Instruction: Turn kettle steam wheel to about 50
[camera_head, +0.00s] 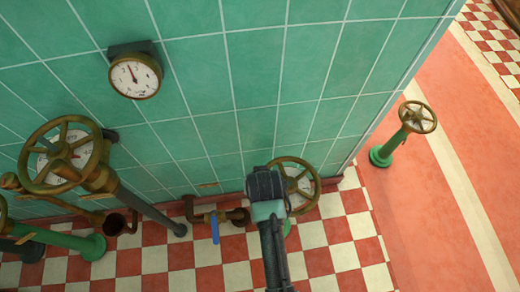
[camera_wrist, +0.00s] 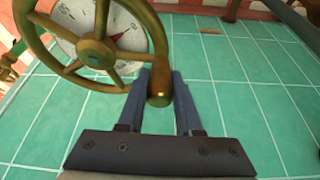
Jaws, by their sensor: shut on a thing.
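A brass spoked wheel (camera_head: 303,172) stands near the wall's right end in the head view, partly hidden behind my gripper (camera_head: 270,190). In the wrist view the wheel (camera_wrist: 97,53) fills the upper left, with a white dial (camera_wrist: 135,38) and a red needle behind its spokes. The dial's numbers are mostly hidden, so I cannot read its value. My gripper (camera_wrist: 170,84) is shut on the brass knob (camera_wrist: 159,90) on the wheel's rim, its two blue-grey fingers at the knob's sides.
A round wall gauge (camera_head: 135,77) hangs upper left. A larger brass wheel (camera_head: 65,155) over a dial stands at left. A blue-handled valve (camera_head: 214,228) is left of my gripper. A wheel on a green stand (camera_head: 418,117) stands at right, with open red floor (camera_head: 440,200) around it.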

